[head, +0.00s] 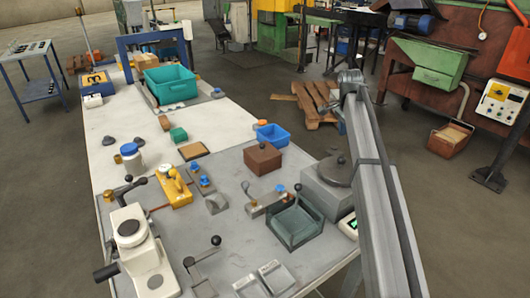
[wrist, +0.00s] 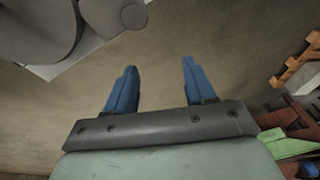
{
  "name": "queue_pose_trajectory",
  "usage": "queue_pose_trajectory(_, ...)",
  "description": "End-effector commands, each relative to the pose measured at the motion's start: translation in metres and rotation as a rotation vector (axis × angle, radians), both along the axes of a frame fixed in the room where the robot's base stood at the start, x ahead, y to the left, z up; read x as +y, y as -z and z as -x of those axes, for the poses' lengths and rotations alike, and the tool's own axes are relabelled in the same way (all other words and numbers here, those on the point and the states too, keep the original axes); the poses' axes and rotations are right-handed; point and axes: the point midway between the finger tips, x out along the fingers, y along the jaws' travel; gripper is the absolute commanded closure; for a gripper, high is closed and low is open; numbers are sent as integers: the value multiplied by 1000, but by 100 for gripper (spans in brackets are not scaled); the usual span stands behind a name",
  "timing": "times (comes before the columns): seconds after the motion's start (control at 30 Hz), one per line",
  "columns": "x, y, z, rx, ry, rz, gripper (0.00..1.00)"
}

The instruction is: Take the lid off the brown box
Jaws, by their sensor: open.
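The brown box (head: 262,159) stands on the grey part of the workbench in the head view, with its brown lid (head: 262,151) on top and a small knob on the lid. My gripper (wrist: 156,85) shows in the wrist view with two blue fingers spread apart and nothing between them. It points at bare floor, off the bench. The box is not in the wrist view. In the head view my arm rises at the right of the bench, well to the right of the box, and my fingers cannot be made out there.
A blue bin (head: 274,136) stands just behind the box. A valve fixture (head: 268,201) and a green tray (head: 294,226) are in front of it. Bench left of the box is fairly clear.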

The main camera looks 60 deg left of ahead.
Motion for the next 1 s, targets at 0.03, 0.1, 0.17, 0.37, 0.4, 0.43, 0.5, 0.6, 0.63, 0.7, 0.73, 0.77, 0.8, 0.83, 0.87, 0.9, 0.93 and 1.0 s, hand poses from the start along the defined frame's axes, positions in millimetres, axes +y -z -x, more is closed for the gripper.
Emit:
queue_pose_trajectory(0.03, 28, -11, 26, 10, -19, -22, 46)
queue_pose_trajectory(0.1, 59, -22, 61, 30, -39, -51, 46)
queue_pose_trajectory(0.17, 83, -32, 91, 48, -55, -75, 46)
queue_pose_trajectory(0.37, 143, -59, 179, 103, -99, -133, 46)
queue_pose_trajectory(0.4, 150, -63, 192, 112, -104, -141, 46)
queue_pose_trajectory(0.43, 155, -66, 201, 118, -108, -146, 46)
queue_pose_trajectory(0.5, 163, -71, 216, 129, -116, -155, 46)
queue_pose_trajectory(0.6, 170, -74, 229, 138, -120, -162, 46)
queue_pose_trajectory(0.63, 171, -74, 231, 140, -122, -163, 46)
queue_pose_trajectory(0.7, 172, -71, 233, 142, -122, -164, 46)
queue_pose_trajectory(0.73, 172, -69, 233, 142, -122, -164, 46)
queue_pose_trajectory(0.77, 173, -67, 232, 142, -122, -164, 46)
queue_pose_trajectory(0.8, 173, -63, 232, 142, -122, -164, 46)
queue_pose_trajectory(0.83, 174, -59, 232, 142, -122, -164, 46)
queue_pose_trajectory(0.87, 174, -55, 232, 142, -122, -163, 46)
queue_pose_trajectory(0.9, 175, -49, 231, 142, -122, -163, 46)
queue_pose_trajectory(0.93, 176, -45, 231, 142, -121, -162, 46)
queue_pose_trajectory(1.0, 178, -34, 231, 142, -122, -163, 46)
